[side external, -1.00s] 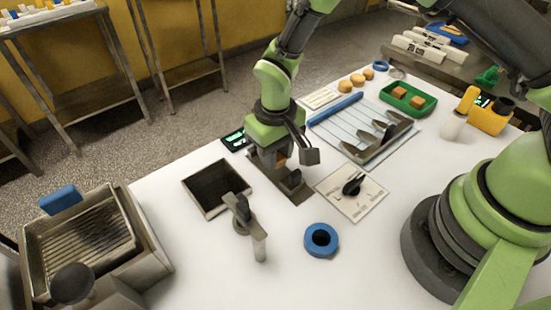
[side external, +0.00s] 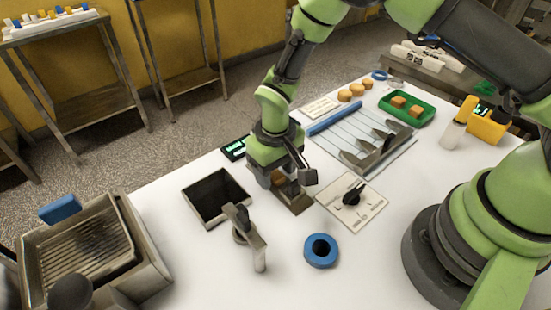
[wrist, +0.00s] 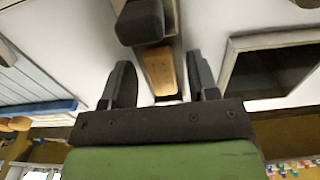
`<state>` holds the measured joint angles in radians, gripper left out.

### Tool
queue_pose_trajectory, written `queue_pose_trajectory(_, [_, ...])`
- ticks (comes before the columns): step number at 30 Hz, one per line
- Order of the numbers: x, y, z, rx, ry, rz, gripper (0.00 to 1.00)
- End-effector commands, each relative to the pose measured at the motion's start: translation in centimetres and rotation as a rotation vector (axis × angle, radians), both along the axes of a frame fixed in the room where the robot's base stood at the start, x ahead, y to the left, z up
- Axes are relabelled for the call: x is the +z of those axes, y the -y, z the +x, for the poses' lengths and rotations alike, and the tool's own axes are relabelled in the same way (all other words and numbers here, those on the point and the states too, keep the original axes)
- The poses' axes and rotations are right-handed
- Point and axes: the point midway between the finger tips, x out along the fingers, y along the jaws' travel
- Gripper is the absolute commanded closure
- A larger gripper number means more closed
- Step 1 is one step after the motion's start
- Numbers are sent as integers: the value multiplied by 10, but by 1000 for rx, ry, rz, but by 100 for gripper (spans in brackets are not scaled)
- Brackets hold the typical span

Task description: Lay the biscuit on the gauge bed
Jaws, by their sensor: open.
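The biscuit (wrist: 160,70) is a small tan-brown bar. In the wrist view it lies lengthwise on a narrow metal plate that I take to be the gauge bed (side external: 299,206), with one end close to a dark block (wrist: 140,22). My gripper (wrist: 159,62) is open, one dark finger on each side of the biscuit, with a visible gap on both sides. In the side view my gripper (side external: 274,176) is just above the plate and hides much of the biscuit and plate. Whether the biscuit is fully flat I cannot tell.
A square dark opening (side external: 216,197) is left of the plate, with a metal post (side external: 246,236) in front. A blue ring (side external: 321,250), a slatted board (side external: 350,138) and a green tray (side external: 428,106) stand around.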

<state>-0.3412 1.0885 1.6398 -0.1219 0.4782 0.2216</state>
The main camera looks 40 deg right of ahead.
Motion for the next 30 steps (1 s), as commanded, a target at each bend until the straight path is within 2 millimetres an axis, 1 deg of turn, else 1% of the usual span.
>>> queue_pose_trajectory(2, [8, 0, 1, 1, 3, 1, 46])
queue_pose_trajectory(5, [25, -1, 1, 1, 5, 2, 46])
queue_pose_trajectory(12, [79, -1, 1, 0, 7, 3, 46])
queue_pose_trajectory(15, [97, 0, 1, 1, 6, 2, 46])
queue_pose_trajectory(18, [110, 0, 1, 0, 3, 2, 46])
queue_pose_trajectory(21, [118, 0, 0, 1, 2, 1, 46])
queue_pose_trajectory(28, [124, 1, 0, -3, 5, 3, 46])
queue_pose_trajectory(30, [136, 4, -1, -14, 22, 14, 46])
